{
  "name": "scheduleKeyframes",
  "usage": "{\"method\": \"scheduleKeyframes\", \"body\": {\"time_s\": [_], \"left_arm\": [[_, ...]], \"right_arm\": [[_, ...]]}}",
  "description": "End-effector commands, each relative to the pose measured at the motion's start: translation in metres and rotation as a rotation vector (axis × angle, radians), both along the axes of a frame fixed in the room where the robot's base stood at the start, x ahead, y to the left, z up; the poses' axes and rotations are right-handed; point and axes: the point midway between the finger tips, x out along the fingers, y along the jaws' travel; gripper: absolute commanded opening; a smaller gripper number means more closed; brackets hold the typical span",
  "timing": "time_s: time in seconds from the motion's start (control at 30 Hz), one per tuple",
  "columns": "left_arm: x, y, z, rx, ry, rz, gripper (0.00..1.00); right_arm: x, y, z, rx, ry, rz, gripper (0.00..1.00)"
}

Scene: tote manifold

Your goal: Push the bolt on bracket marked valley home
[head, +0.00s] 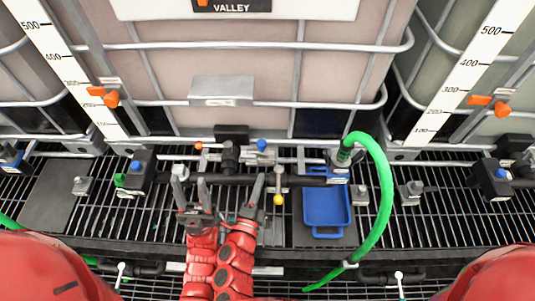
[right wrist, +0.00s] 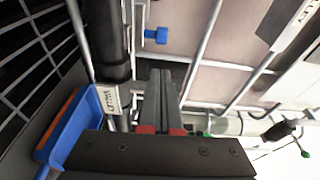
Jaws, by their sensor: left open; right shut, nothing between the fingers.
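Metal bracket parts (head: 290,160) sit on the manifold below the VALLEY tank sign (head: 232,7) in the head view. I cannot tell for sure which part is the bolt. A blue knob (head: 262,145) is there, and a blue knob shows in the right wrist view (right wrist: 157,36) on a metal bar. My right gripper (head: 258,183) is shut and empty, left of the bracket parts; its fingers also show in the wrist view (right wrist: 160,78). My left gripper (head: 190,182) is open, further left at the black pipe.
A yellow knob (head: 278,200) hangs between my right gripper and the tray. Tank cage bars (head: 270,103) close off the back.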

Motion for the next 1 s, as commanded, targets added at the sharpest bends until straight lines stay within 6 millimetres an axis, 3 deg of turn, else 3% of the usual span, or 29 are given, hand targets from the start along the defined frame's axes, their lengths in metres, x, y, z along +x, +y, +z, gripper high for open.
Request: {"method": "scheduleKeyframes", "body": {"time_s": [0.17, 0.7, 1.0], "left_arm": [[0.0, 0.0, -0.003, 0.0, 0.0, 0.0, 0.48], [0.0, 0.0, -0.031, 0.0, 0.0, 0.0, 0.48], [0.0, 0.0, -0.032, 0.0, 0.0, 0.0, 0.48]], "right_arm": [[0.007, -0.002, -0.001, 0.001, -0.001, -0.002, 0.0], [0.09, -0.022, -0.001, 0.001, -0.003, -0.004, 0.0], [0.098, -0.023, 0.0, 0.0, -0.001, -0.001, 0.0]]}}
